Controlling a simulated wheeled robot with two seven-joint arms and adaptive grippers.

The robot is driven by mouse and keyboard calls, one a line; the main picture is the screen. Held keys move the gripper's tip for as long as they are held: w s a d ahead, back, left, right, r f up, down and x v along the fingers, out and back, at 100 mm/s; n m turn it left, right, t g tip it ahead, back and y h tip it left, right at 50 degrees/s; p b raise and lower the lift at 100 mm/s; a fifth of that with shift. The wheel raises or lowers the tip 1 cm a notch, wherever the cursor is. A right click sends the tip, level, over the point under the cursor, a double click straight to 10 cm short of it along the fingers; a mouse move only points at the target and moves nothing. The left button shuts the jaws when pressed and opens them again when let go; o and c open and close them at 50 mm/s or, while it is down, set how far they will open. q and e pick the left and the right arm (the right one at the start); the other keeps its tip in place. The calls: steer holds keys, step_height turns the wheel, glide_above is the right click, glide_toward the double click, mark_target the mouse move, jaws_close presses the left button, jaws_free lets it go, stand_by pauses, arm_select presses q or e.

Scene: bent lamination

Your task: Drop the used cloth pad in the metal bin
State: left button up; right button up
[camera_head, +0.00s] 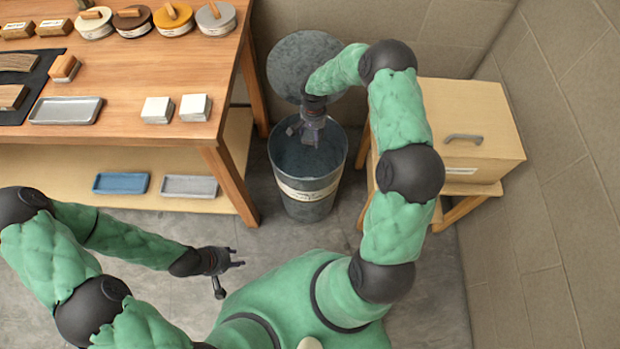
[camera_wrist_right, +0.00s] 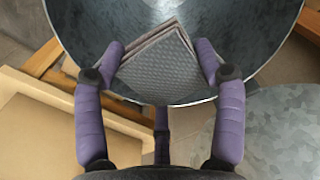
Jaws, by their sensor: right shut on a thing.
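The used cloth pad (camera_wrist_right: 160,65) is a grey, folded, textured square in the right wrist view. My right gripper (camera_wrist_right: 160,62) is shut on it, with a purple finger at each side. The metal bin (camera_head: 310,185) is a grey galvanized bucket with a pale label, standing on the floor; its inside also shows in the right wrist view (camera_wrist_right: 85,25). In the head view my right gripper (camera_head: 311,136) is over the bin's opening, and the pad is hard to make out there. My left gripper (camera_head: 238,258) is apart from the bin, low over the floor, its fingers spread and empty.
A round metal lid (camera_head: 295,60) is behind the bin. A wooden table (camera_head: 130,80) with lidded tins, a grey tray (camera_head: 66,111) and white blocks (camera_head: 194,107) is at left. A wooden box (camera_head: 470,120) with a handle stands at right, near the wall.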

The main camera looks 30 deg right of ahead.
steer(key=o, duration=1.1)
steer(key=shift+c, duration=0.2)
steer(key=shift+r, duration=0.15)
step_height(320, 180, up, 12)
